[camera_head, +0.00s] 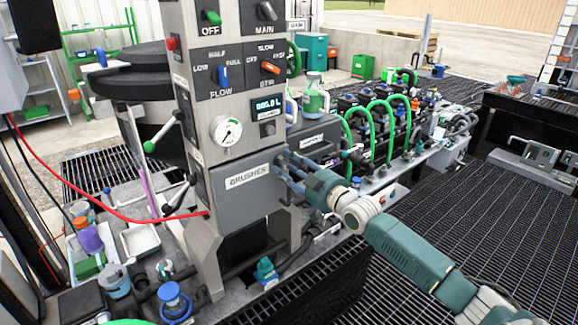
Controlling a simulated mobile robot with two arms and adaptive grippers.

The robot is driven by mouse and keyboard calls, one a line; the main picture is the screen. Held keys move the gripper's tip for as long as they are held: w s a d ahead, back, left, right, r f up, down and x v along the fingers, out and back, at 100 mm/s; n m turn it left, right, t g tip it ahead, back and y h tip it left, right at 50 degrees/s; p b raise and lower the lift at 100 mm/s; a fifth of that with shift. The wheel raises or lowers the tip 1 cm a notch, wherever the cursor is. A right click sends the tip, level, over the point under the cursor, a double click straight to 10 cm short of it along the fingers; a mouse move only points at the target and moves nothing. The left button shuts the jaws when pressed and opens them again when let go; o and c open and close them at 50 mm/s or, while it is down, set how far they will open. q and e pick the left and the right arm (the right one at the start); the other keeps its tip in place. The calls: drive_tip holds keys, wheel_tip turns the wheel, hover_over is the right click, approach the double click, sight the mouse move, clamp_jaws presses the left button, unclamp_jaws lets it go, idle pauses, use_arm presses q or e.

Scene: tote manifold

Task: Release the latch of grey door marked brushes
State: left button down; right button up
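The grey door marked BRUSHES (240,198) is on the front of the tall grey control panel, below the round gauge, and looks closed. My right gripper (281,170) is at the door's right edge, with its dark fingers pointing left towards the panel. The fingers overlap the place where the door's edge hardware is, so the latch is not clearly visible. I cannot tell whether the fingers touch it or whether they are open or shut. My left gripper is not in view.
Switches, a gauge (226,130) and a small display (268,105) are above the door. A red cable (120,212) crosses to the panel's left side. Green hoses (378,118) and a bottle (314,95) stand behind my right arm. Dark grating (470,235) lies at right.

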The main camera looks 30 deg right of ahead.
clamp_jaws()
drive_tip(key=shift+f+m, duration=0.1)
drive_tip(key=shift+m, duration=1.6)
unclamp_jaws()
drive_tip(key=s, duration=1.2)
drive_tip(key=shift+d, duration=0.4)
